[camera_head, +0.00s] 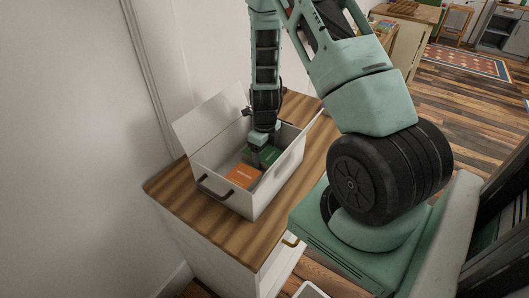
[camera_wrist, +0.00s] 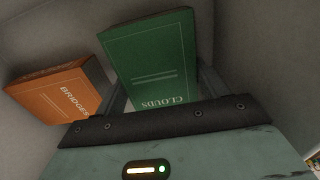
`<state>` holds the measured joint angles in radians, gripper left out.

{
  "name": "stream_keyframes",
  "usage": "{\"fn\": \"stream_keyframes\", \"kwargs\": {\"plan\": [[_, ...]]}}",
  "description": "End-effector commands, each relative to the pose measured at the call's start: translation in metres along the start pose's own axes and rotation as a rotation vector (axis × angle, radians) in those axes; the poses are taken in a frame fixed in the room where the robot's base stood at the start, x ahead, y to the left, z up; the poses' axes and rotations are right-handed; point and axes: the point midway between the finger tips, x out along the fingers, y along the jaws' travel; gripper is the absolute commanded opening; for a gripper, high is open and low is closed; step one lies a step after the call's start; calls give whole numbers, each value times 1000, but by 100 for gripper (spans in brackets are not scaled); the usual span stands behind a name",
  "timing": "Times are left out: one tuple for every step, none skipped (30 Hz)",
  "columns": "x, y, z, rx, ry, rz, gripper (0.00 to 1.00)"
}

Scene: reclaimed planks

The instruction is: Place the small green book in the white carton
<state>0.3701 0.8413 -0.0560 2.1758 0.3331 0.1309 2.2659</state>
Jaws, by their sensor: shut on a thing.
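The white carton (camera_head: 222,155) stands open on a wooden-topped cabinet, its flaps folded outward. The small green book (camera_head: 265,152) is inside the carton, partly hidden by my gripper. In the wrist view the green book (camera_wrist: 150,62) fills the space between the fingers, its cover reading "CLOUDS". My gripper (camera_head: 258,148) reaches down into the carton and is shut on the green book. Whether the book touches the carton floor I cannot tell.
Bare wood (camera_head: 190,195) shows on the cabinet top around the carton. A wall stands close behind and to the left.

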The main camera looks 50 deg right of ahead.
Motion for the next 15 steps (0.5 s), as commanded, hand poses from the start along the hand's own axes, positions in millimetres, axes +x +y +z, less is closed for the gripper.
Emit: {"fn": "stream_keyframes", "kwargs": {"plan": [[0, 0, 0, 0, 0, 0, 41], [2, 0, 0, 0, 0, 0, 41], [3, 0, 0, -1, 0, 0, 41], [4, 0, 0, -1, 0, 0, 41], [3, 0, 0, -2, 0, 0, 78], [3, 0, 0, -2, 0, 0, 89], [3, 0, 0, -2, 0, 0, 94], [3, 0, 0, -1, 0, 0, 94], [3, 0, 0, -1, 1, 0, 94], [3, 0, 0, -1, 1, 0, 94], [3, 0, 0, -1, 1, 0, 94], [3, 0, 0, -1, 1, 0, 94], [3, 0, 0, -1, 1, 0, 94], [3, 0, 0, -1, 1, 0, 94], [2, 0, 0, -1, 0, 0, 94]]}}
